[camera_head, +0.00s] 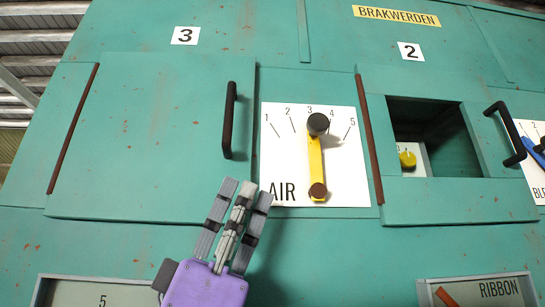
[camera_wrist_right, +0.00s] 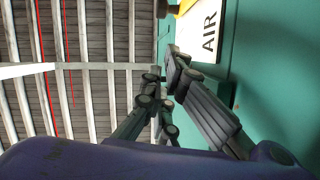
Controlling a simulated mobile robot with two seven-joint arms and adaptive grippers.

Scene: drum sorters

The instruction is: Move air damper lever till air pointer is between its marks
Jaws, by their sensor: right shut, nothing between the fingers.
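The air damper lever (camera_head: 315,160) is a yellow bar with a black knob (camera_head: 318,124) on top and a brown pivot at its foot. It stands nearly upright on the white AIR plate (camera_head: 275,170), with its knob just below the number 3 of a 1 to 5 scale. My right gripper (camera_head: 243,190) is shut and empty, below and left of the lever, at the plate's lower left corner and apart from the lever. In the wrist view the gripper (camera_wrist_right: 165,85) shows beside part of the AIR plate (camera_wrist_right: 205,22). I cannot make out the air pointer.
A black door handle (camera_head: 229,120) stands out left of the plate. Another handle (camera_head: 507,135) is at the right, by an open hatch with a yellow knob (camera_head: 407,159). A RIBBON gauge (camera_head: 485,290) and another panel (camera_head: 100,290) are cut off at the bottom.

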